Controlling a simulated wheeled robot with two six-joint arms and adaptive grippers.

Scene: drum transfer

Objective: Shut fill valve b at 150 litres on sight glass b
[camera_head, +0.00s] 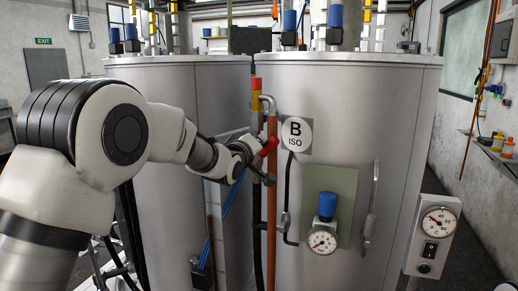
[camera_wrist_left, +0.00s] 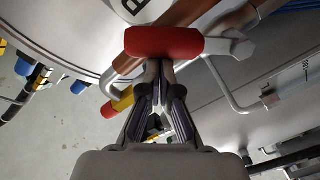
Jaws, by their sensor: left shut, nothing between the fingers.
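The valve with a red lever (camera_head: 269,147) is on a copper pipe (camera_head: 271,195) at the left front of the tank marked B ISO (camera_head: 340,120). In the left wrist view the red lever (camera_wrist_left: 163,41) lies crosswise just past my fingertips. My left gripper (camera_head: 259,158) is beside the lever. Its fingers (camera_wrist_left: 158,66) are shut with nothing between them; I cannot tell whether they touch the lever. A sight glass with a readable level cannot be made out. My right gripper is not in view.
A second tank (camera_head: 165,85) stands to the left. Tank B carries a round gauge (camera_head: 321,241) with a blue knob (camera_head: 327,206) and a metal handle (camera_head: 371,208). A control box with a dial (camera_head: 438,222) is at the right. Blue cables (camera_head: 229,199) hang below my left gripper.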

